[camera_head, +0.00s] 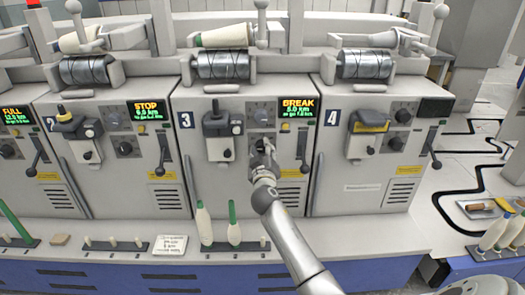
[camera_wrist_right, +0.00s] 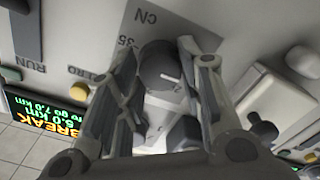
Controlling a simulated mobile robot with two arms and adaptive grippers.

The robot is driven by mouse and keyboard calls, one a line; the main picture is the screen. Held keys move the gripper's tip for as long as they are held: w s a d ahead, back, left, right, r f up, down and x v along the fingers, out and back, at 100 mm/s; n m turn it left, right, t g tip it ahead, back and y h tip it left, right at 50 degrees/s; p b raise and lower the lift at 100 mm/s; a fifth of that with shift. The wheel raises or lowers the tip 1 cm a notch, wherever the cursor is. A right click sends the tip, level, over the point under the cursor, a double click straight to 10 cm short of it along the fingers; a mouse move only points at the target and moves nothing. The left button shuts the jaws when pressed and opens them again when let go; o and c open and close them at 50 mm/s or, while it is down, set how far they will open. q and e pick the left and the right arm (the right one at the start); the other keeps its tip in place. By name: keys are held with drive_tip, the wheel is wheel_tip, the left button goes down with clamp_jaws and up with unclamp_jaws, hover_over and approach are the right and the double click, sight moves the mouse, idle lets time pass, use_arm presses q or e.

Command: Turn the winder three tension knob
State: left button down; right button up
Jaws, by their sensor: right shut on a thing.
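Winder three (camera_head: 232,168) is the grey unit with the "3" label, and its display (camera_head: 299,108) reads "BREAK". My right gripper (camera_head: 263,148) reaches its front panel, below the dial and left of the lever. In the right wrist view, the dark round tension knob (camera_wrist_right: 162,66) has a pale pointer line and sits between the two fingers of my right gripper (camera_wrist_right: 168,72). The fingers are shut on it. Printed "35" and "CN" show beside the knob. In the head view the gripper mostly hides the knob. My left gripper is not in view.
Winder three's lever (camera_head: 303,147) hangs right of my gripper. Winder four (camera_head: 372,190) stands at right. White and green bobbins (camera_head: 234,228) stand on the ledge below. A card (camera_head: 170,245) lies there too.

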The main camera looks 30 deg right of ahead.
drive_tip(key=shift+n, duration=0.6)
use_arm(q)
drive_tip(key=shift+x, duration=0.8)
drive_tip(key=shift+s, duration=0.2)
use_arm(e)
drive_tip(key=o, duration=1)
drive_tip(key=shift+o, duration=0.2)
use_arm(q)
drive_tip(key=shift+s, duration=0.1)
use_arm(e)
drive_tip(key=shift+s+a, duration=0.1)
drive_tip(key=v, duration=1.1)
drive_tip(key=shift+s, duration=0.4)
